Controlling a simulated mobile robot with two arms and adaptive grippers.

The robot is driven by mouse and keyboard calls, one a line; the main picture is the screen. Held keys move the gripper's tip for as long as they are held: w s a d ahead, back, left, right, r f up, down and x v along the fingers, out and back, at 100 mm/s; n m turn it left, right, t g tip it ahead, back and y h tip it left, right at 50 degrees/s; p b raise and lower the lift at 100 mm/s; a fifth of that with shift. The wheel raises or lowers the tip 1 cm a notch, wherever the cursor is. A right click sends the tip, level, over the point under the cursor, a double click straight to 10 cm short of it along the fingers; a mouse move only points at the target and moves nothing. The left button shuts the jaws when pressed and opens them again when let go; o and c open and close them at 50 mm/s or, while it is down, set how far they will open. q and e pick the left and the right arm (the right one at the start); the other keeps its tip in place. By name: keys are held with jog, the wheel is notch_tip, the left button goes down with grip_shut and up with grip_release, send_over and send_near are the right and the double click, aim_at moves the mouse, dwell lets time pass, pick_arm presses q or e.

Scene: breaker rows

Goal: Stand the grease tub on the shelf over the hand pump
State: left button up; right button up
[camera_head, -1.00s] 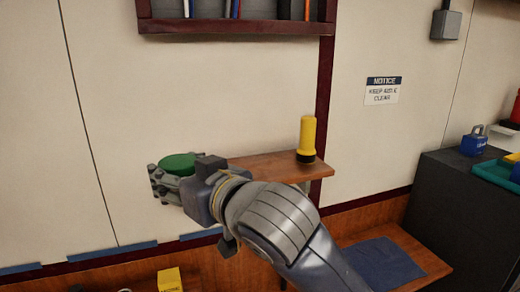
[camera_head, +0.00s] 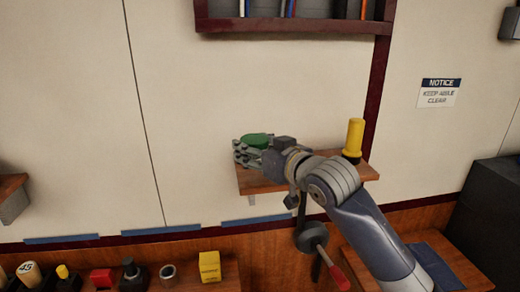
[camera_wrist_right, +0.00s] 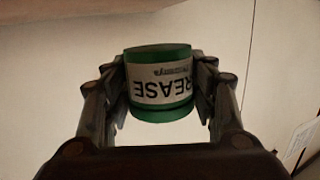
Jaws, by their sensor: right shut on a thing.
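The green grease tub (camera_head: 256,140) is held by my right gripper (camera_head: 247,152), which is shut on it. In the right wrist view the tub (camera_wrist_right: 158,90) sits between both fingers, its white label reading upside down. In the head view the gripper and tub are in front of or over the left part of the small wooden shelf (camera_head: 255,182); I cannot tell whether the tub touches the shelf. The hand pump (camera_head: 311,237), with a red-handled lever (camera_head: 338,277), is below the shelf, partly behind my right arm. My left gripper is not in view.
A yellow flashlight (camera_head: 354,138) stands on the shelf's right part. A dark red rack (camera_head: 290,25) hangs above. A yellow box (camera_head: 209,266) and several small items stand on a lower ledge at left. A blue cloth (camera_head: 436,262) lies at lower right.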

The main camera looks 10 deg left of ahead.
jog(key=w, duration=0.2)
jog(key=shift+w+d+p, duration=0.1)
jog(key=shift+w+p, duration=0.2)
notch_tip(320, 180, down, 3)
jog(key=shift+f+p, duration=0.1)
jog(key=shift+p, duration=0.75)
jog(key=shift+f, duration=0.15)
jog(key=shift+f, duration=0.2)
jog(key=o, duration=1.3)
